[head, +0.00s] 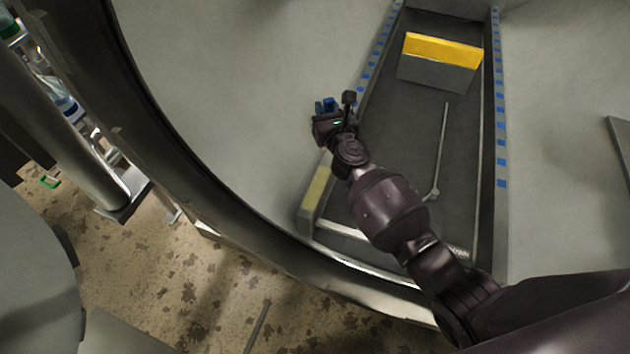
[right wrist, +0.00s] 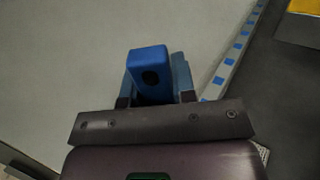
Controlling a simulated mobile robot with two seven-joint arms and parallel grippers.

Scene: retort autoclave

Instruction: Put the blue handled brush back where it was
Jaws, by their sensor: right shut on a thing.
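The blue brush handle (right wrist: 150,72) shows in the right wrist view as a blue block with a dark hole, between my right gripper's fingers. In the head view its blue end (head: 326,105) shows just past the fingers of my right gripper (head: 334,112). The right gripper is shut on it, over the pale curved wall left of the dark track. The bristles are hidden in both views. My left gripper is not in view.
The dark track (head: 400,110) runs up the chamber between rails (head: 501,120) with blue marks. A yellow and grey block (head: 441,52) sits at its far end. A thin bent metal rod (head: 440,150) lies on it. The round chamber rim (head: 185,190) curves on the left.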

